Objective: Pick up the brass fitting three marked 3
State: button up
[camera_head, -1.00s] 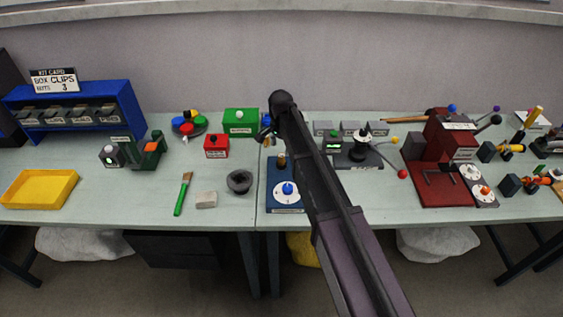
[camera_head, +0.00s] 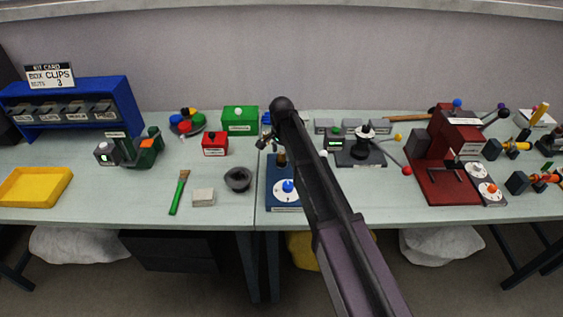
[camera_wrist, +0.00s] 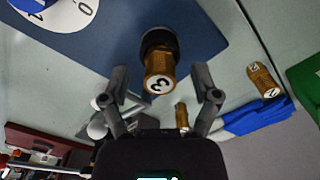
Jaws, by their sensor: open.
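The brass fitting marked 3 (camera_wrist: 160,74) stands in a dark round seat on the blue plate (camera_wrist: 205,40) in the wrist view. Its numbered end faces the camera. My gripper (camera_wrist: 160,88) is open, with one finger on each side of the fitting's numbered end and gaps showing; I cannot tell how far the fingers reach along it. A second brass fitting marked 2 (camera_wrist: 263,80) and a third, smaller-looking one (camera_wrist: 182,117) lie on the bench beyond. In the head view my gripper (camera_head: 266,141) is small and dark, above the blue plate (camera_head: 283,200).
The blue plate carries a white dial with a blue knob (camera_head: 288,186). A blue and white object (camera_wrist: 245,120) lies near the fitting marked 2. A black mortar-like bowl (camera_head: 238,179) and red box (camera_head: 215,144) stand left, and a black-based device (camera_head: 360,152) stands right.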

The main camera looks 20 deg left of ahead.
jog(key=shift+f, duration=0.15)
dwell(0.5)
grip_shut()
